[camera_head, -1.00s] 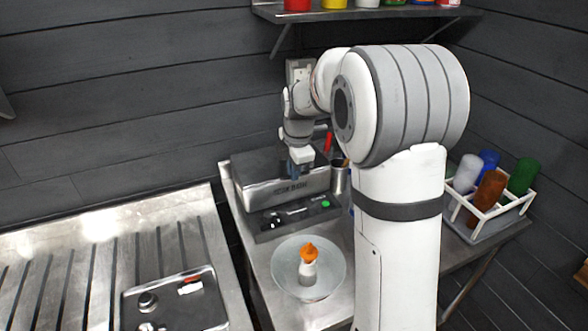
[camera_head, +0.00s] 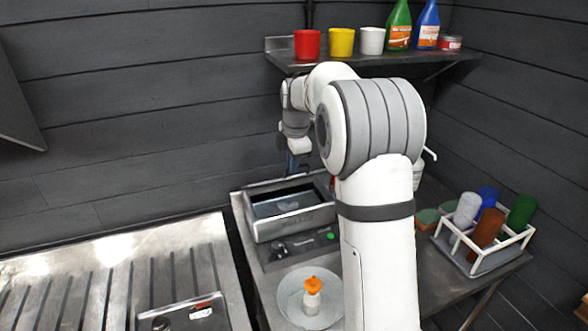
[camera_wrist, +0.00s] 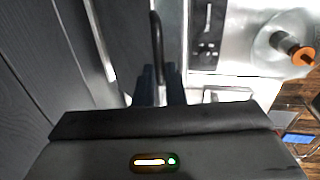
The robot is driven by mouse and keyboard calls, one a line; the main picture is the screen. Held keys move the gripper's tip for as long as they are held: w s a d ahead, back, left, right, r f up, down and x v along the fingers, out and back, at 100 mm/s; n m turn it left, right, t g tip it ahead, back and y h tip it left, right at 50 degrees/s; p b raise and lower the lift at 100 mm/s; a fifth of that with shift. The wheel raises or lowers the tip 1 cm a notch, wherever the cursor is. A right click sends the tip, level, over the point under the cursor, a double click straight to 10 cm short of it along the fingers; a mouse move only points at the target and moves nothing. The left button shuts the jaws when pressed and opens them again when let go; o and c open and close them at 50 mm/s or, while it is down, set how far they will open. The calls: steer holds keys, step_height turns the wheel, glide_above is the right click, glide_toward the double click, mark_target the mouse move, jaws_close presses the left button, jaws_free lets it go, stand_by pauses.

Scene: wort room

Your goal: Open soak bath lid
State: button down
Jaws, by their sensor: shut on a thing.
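The soak bath (camera_head: 292,223) is a steel box on the bench, and in the head view its top is open, showing the dark basin inside. My gripper (camera_head: 297,163) is above the back of the bath. In the wrist view my gripper (camera_wrist: 160,90) is shut on a thin dark handle (camera_wrist: 157,42). A dark grey panel beside the handle looks like the lid (camera_wrist: 127,35). The lid is hard to make out in the head view, partly behind my arm.
A white rack (camera_head: 480,261) of coloured cups is at right. A ribbed steel drainer (camera_head: 110,262) is at left.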

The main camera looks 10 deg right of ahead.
steer(key=shift+w+r+p, duration=0.3)
steer(key=shift+w+r, duration=0.05)
steer(key=shift+w, duration=0.5)
steer(key=c, duration=1.8)
jaws_free()
steer(key=shift+w+f, duration=0.1)
steer(key=shift+w, duration=0.05)
steer(key=shift+c, duration=0.2)
steer(key=shift+o, duration=0.6)
steer(key=shift+w+d+f, duration=0.1)
steer(key=shift+w+f, duration=0.1)
steer(key=shift+w, duration=0.15)
steer(key=shift+o, duration=1.1)
steer(key=shift+s+r, duration=0.3)
steer(key=shift+w, duration=0.15)
steer(key=shift+r, duration=0.15)
step_height(320, 180, up, 7)
steer(key=s+b, duration=0.1)
steer(key=shift+s+r, duration=0.2)
steer(key=shift+s, duration=0.05)
